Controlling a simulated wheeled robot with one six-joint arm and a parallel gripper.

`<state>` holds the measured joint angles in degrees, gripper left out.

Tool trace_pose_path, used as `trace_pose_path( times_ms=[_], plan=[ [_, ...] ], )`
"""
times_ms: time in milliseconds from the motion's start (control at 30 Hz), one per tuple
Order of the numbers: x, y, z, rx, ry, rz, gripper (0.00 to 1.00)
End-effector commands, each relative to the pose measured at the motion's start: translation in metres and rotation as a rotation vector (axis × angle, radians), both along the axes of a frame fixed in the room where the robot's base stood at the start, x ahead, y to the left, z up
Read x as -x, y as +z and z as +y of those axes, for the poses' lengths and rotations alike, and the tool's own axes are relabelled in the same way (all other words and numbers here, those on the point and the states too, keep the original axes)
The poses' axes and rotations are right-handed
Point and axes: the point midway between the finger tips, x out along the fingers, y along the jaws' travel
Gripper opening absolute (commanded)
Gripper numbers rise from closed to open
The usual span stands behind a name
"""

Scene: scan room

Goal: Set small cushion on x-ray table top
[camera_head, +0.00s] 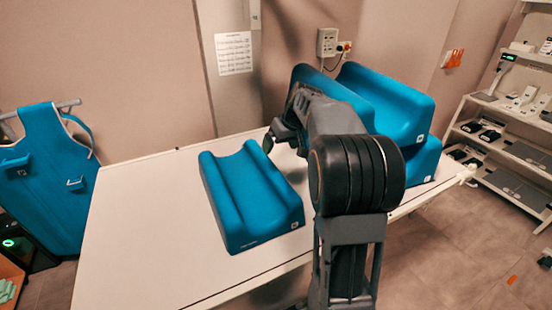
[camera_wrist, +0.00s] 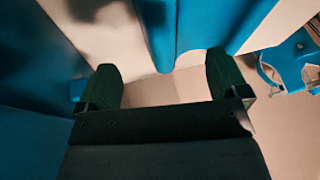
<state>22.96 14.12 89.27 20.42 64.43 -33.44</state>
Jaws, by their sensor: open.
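A small blue cushion (camera_head: 250,195) with a long groove lies on the white x-ray table top (camera_head: 130,215), near its middle. My gripper (camera_head: 284,143) is just behind the cushion's upper right side in the head view, with its jaws apart. In the wrist view my gripper (camera_wrist: 163,75) shows two dark fingers with a gap and nothing held between them. A blue padded shape (camera_wrist: 185,30) lies beyond the fingertips, over a pale surface. I cannot tell whether a finger touches it. My arm hides part of the table's right side.
Larger blue cushions (camera_head: 405,105) are stacked at the table's right end, partly behind my arm. A blue apron (camera_head: 45,175) hangs at the left. Shelves (camera_head: 490,135) with devices stand at the right. The table's left part is clear.

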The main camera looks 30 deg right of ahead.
Motion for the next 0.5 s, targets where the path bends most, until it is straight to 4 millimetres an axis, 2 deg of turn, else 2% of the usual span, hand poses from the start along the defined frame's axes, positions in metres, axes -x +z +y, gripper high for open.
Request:
trace_pose_path(
  times_ms=[67,167,300,400,500],
  plan=[
    [0.009,0.006,0.01,0.008,-0.001,0.004,0.93],
    [0.035,0.01,0.037,0.03,-0.01,0.022,0.93],
    [0.092,0.003,0.084,0.078,-0.034,0.045,0.93],
    [0.134,-0.01,0.109,0.112,-0.049,0.049,0.93],
    [0.171,-0.025,0.125,0.14,-0.061,0.047,0.93]
  ],
)
